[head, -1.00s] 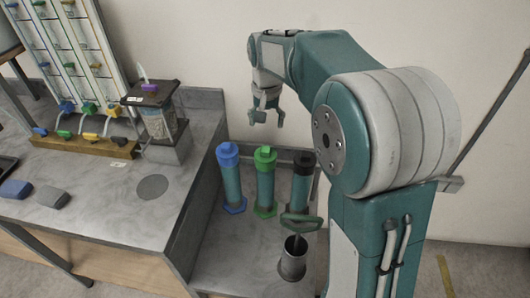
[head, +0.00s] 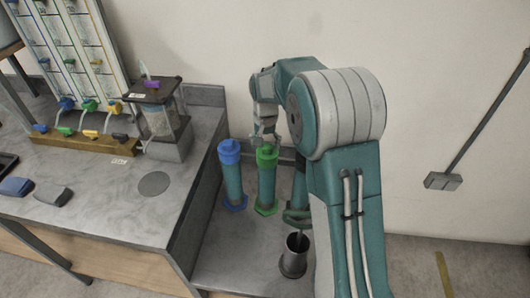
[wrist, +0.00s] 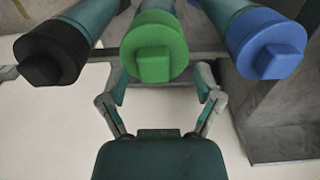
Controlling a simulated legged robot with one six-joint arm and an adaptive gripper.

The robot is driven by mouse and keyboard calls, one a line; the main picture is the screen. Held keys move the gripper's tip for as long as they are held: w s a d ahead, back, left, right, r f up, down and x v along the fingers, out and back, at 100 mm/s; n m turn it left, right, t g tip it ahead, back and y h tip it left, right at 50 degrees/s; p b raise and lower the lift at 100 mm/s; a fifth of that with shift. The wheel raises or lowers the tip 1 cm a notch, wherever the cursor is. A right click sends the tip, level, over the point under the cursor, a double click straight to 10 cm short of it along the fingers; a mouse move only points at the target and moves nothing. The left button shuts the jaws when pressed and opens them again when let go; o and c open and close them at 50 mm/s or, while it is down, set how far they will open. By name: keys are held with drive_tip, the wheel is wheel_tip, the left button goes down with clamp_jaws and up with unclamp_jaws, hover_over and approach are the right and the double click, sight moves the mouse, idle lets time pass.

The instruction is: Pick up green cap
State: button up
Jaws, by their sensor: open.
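The green cap (head: 266,154) sits on top of an upright teal cylinder (head: 265,186) with a green base, in the middle of the row. In the wrist view the green cap (wrist: 155,48) is at top centre, with a square knob on its end. My gripper (wrist: 161,88) is open and empty, its two fingers spread below the cap in that picture and apart from it. In the head view my gripper (head: 264,138) is just above and behind the cap. Whether a finger touches the cap is hidden there.
A blue-capped cylinder (head: 229,153) stands left of the green one. A black cap (wrist: 53,52) is on the other side, hidden by my arm in the head view. A grey cup (head: 293,256) stands in front. The higher grey counter (head: 100,190) lies left.

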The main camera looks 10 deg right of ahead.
drive_tip(key=shift+d+f, duration=0.5)
drive_tip(key=shift+f, duration=0.2)
drive_tip(key=shift+a, duration=0.3)
clamp_jaws()
drive_tip(key=shift+d+r, duration=0.1)
